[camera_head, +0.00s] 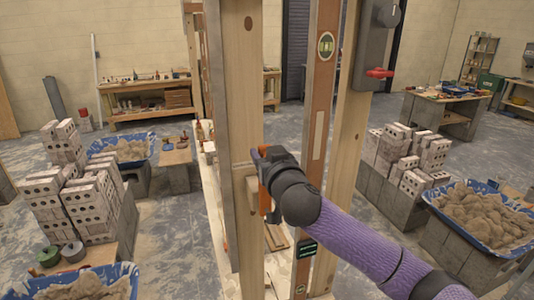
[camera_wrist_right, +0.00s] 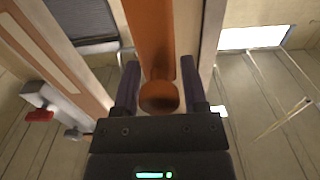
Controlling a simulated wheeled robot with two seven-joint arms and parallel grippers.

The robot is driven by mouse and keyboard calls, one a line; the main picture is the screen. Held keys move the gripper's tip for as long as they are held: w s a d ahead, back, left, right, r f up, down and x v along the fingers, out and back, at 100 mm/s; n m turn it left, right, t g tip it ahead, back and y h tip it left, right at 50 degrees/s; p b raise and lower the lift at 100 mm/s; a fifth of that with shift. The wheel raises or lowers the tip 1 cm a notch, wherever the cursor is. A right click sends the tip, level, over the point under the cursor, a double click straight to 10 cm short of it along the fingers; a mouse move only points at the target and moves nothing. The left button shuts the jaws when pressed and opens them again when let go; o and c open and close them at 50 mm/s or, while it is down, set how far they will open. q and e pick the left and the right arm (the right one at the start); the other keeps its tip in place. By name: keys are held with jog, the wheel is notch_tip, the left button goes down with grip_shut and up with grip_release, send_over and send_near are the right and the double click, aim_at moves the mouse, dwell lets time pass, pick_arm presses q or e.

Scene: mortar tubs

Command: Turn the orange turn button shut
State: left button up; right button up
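The orange turn button (camera_wrist_right: 152,45) shows in the right wrist view as a bar running up out of the frame, with a round knob (camera_wrist_right: 160,97) near my palm. My right gripper (camera_wrist_right: 161,80) has its two dark purple fingers on either side of the knob. The fingers stand apart with the knob between them; I cannot tell whether they press on it. In the head view my right gripper (camera_head: 264,180) is at the pale wooden post (camera_head: 243,90), and my arm hides most of the button. My left gripper is in neither view.
A second upright with a spirit level (camera_head: 322,90) stands just right of my gripper. A grey box with a red handle (camera_head: 379,72) is on the post beyond. Brick stacks (camera_head: 70,190) and blue tubs of mortar (camera_head: 480,215) stand on both sides. Floor between is open.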

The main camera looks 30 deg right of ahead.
grip_shut()
dwell(1.1)
